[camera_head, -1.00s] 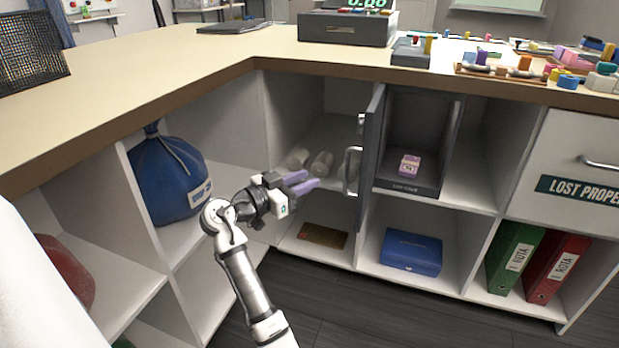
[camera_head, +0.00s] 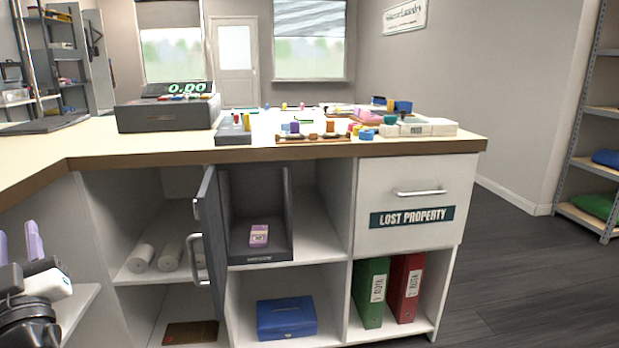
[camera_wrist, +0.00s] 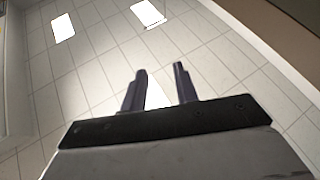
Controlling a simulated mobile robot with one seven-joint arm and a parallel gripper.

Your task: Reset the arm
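My gripper (camera_head: 18,243) is at the lower left of the head view, with its purple fingers pointing up, in front of the left shelves. In the wrist view my gripper (camera_wrist: 160,88) has its two fingers apart, with nothing between them but a view of the tiled ceiling. It is open and empty. Most of my arm is outside the head view.
An open grey door (camera_head: 209,240) with handles juts from the counter shelves. A pink box (camera_head: 259,235) sits in a grey compartment. A blue cash box (camera_head: 286,318), a green binder (camera_head: 370,292) and a red binder (camera_head: 406,288) stand below. Floor (camera_head: 520,250) at right is clear.

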